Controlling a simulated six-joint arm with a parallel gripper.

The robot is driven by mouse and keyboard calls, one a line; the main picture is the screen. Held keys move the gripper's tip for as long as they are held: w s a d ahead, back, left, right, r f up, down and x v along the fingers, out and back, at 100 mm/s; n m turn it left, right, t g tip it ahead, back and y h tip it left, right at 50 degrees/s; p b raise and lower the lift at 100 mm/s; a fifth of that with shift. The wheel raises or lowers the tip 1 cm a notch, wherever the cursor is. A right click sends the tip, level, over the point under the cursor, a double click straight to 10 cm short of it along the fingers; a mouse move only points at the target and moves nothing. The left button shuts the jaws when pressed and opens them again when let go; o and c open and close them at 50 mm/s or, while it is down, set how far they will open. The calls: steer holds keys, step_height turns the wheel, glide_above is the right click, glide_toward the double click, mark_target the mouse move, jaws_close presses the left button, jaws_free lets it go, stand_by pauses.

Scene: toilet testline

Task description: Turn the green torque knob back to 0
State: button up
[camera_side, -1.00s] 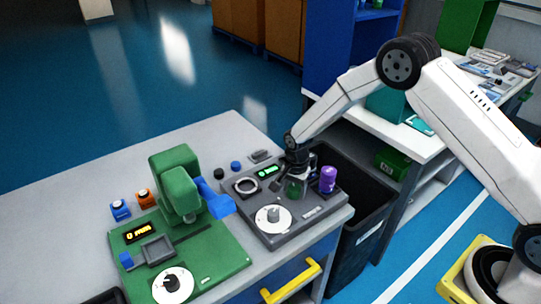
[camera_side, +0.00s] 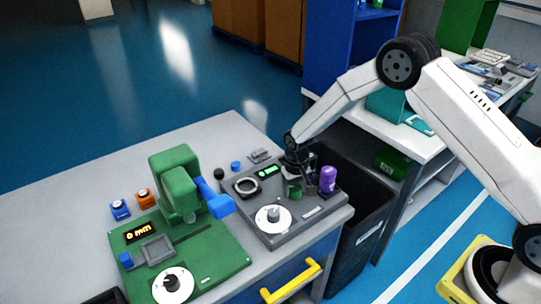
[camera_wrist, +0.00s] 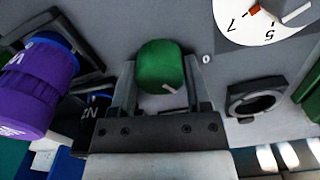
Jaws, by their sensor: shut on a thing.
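The green torque knob (camera_wrist: 160,66) is between the two fingers of my gripper (camera_wrist: 158,84) in the wrist view. My gripper is shut on it. A white pointer line on the knob points towards the lower right of that view. A printed 0 (camera_wrist: 206,58) is on the grey panel to the right of the knob, and the pointer does not aim straight at it. In the side view my gripper (camera_side: 295,186) reaches down onto the grey tester (camera_side: 265,230) and covers most of the green knob.
A purple cylinder (camera_side: 327,179) stands close to the right of my gripper. A white dial (camera_side: 273,217) and a dark ring (camera_side: 246,186) are on the same tester. The green machine (camera_side: 215,262) with a blue lever stands to the left. A dark bin (camera_side: 375,205) is to the right.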

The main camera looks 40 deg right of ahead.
mark_target(295, 188)
steer(key=n, duration=0.5)
steer(key=shift+n, duration=0.3)
steer(key=n, duration=0.5)
steer(key=shift+n, duration=0.3)
steer(key=o, duration=1.3)
steer(key=shift+r, duration=0.15)
steer(key=shift+r, duration=3.8)
